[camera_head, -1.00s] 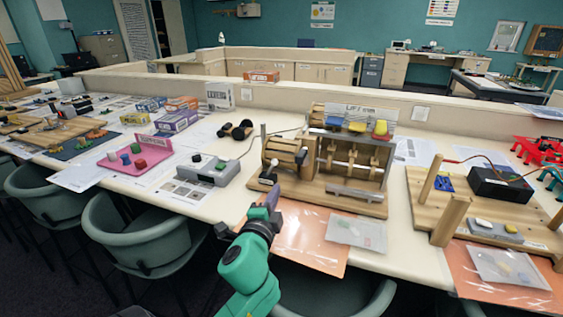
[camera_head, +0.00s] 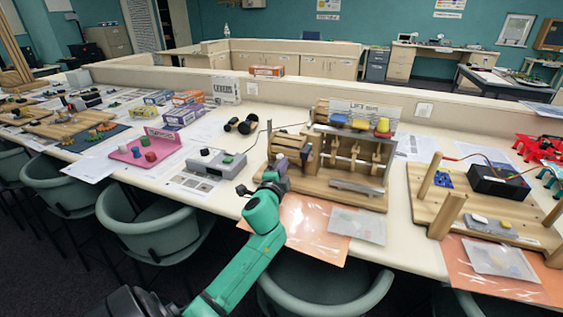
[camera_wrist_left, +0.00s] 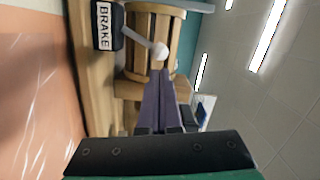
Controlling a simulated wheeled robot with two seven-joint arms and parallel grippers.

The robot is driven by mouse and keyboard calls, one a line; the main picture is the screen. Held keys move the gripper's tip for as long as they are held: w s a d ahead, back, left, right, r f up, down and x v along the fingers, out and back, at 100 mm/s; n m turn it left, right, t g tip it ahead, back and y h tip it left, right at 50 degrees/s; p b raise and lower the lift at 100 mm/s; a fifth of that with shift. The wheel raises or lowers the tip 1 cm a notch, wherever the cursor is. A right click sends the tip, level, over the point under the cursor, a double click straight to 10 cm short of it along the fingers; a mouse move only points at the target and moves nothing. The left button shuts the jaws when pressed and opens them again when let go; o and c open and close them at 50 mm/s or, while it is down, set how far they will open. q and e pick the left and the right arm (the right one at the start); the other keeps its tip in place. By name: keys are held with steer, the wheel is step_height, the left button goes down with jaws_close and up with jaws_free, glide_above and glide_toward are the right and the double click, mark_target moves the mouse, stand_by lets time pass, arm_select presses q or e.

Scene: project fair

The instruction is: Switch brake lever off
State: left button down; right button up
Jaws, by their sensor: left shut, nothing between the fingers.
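The brake lever (camera_wrist_left: 134,39) is a thin rod with a white ball knob (camera_wrist_left: 160,52), coming out of a dark block labelled BRAKE (camera_wrist_left: 104,25) in the left wrist view. It is on the wooden lift model (camera_head: 340,190) at the middle of the table. My left gripper (camera_wrist_left: 160,74) is shut and empty, its purple fingers pointing at the knob with the tips close to it; I cannot tell whether they touch. In the head view my left gripper (camera_head: 281,162) is at the model's front left and hides the lever. My right gripper is not in view.
An orange sheet (camera_head: 305,228) and a clear bag (camera_head: 358,225) lie in front of the model. A grey button box (camera_head: 215,164) stands to its left, and a wooden board with posts (camera_head: 425,212) to its right. Chairs (camera_head: 160,225) line the front edge.

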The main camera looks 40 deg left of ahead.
arm_select(q)
steer(key=shift+w+a, duration=0.1)
steer(key=shift+a, duration=0.45)
steer(key=shift+a+r+n+p, duration=0.15)
steer(key=shift+n+p, duration=0.25)
steer(key=shift+n, duration=0.1)
steer(key=shift+s+a+r+n+p, duration=0.3)
steer(key=shift+a+n+p, duration=0.2)
steer(key=shift+n+p, duration=0.35)
steer(key=shift+s+a+r+n+h+p, duration=0.15)
steer(key=shift+a+n+p, duration=0.25)
steer(key=shift+n+p, duration=0.25)
steer(key=shift+s+a+r+n+h+p, duration=0.1)
steer(key=shift+a+n+p, duration=0.25)
steer(key=shift+n+p, duration=0.25)
steer(key=shift+s+a+r+n+h+p, duration=0.15)
steer(key=shift+a+n+p, duration=0.3)
steer(key=shift+n, duration=0.35)
steer(key=shift+s+a+f+n+p, duration=0.15)
steer(key=shift+a+n+p, duration=0.35)
steer(key=shift+n+p, duration=0.3)
steer(key=shift+s+a, duration=0.1)
steer(key=shift+a, duration=0.3)
